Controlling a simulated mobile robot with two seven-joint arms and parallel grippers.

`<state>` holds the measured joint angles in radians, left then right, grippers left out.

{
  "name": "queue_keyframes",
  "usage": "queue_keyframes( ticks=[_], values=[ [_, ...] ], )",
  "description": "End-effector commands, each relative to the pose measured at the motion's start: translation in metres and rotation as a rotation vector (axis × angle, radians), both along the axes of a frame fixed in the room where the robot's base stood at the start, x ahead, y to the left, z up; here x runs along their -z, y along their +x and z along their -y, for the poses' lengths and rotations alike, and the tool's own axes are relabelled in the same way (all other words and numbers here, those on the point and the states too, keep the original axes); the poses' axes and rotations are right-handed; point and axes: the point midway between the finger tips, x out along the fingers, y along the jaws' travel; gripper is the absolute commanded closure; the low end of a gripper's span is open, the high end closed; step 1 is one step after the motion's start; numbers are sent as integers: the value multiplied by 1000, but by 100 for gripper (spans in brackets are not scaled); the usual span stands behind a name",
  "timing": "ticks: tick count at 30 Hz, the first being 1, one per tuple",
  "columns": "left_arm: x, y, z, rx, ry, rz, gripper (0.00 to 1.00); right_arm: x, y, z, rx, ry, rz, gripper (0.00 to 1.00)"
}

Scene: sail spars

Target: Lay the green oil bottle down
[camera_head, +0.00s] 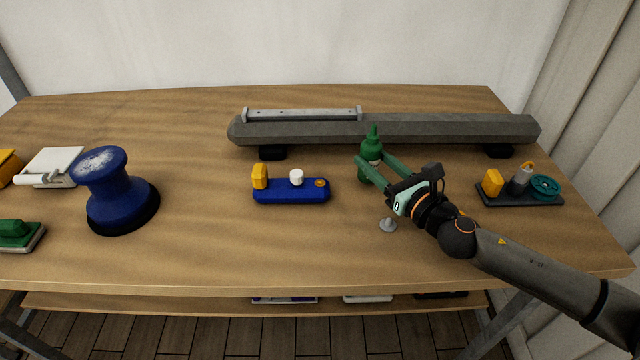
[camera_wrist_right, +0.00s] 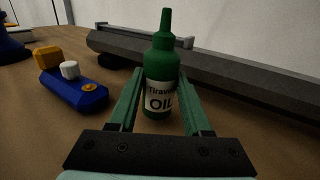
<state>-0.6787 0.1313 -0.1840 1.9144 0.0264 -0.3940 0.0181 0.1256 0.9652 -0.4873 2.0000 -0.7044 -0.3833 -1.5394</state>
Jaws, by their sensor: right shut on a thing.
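The green oil bottle (camera_head: 371,146) stands upright on the wooden table, in front of the long grey spar. In the right wrist view the bottle (camera_wrist_right: 162,70) shows a white label reading "OIL" and a narrow nozzle on top. My right gripper (camera_head: 371,168) reaches in from the right, its two green fingers on either side of the bottle's lower body. In the right wrist view the right gripper (camera_wrist_right: 162,108) is shut on the bottle. The bottle's base is partly hidden by the fingers in the head view. My left gripper is not in view.
The grey spar (camera_head: 430,128) lies on dark supports behind the bottle. A blue block with small parts (camera_head: 290,196) is left, a small grey piece (camera_head: 388,225) in front, a dark tray (camera_head: 520,200) right. A blue bollard-like object (camera_head: 110,190) stands farther left. The front middle is clear.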

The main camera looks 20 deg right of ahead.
Motion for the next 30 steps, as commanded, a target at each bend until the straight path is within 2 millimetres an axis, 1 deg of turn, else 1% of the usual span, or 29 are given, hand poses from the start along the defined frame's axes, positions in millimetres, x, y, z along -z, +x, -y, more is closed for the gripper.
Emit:
queue_keyframes(
  ticks=[16, 17, 25, 26, 30],
  values=[
    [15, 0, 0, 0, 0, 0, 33, 18, 0, 0, 0, -1, 1, 100],
    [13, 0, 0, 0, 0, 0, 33, 16, 0, 0, 0, -1, 1, 48],
    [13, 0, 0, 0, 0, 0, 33, 16, 0, 0, 0, -1, 0, 17],
    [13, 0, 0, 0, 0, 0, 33, 16, 0, 0, 0, -1, 0, 16],
    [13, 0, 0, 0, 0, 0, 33, 16, 0, 0, 0, -1, 0, 16]
  ],
)
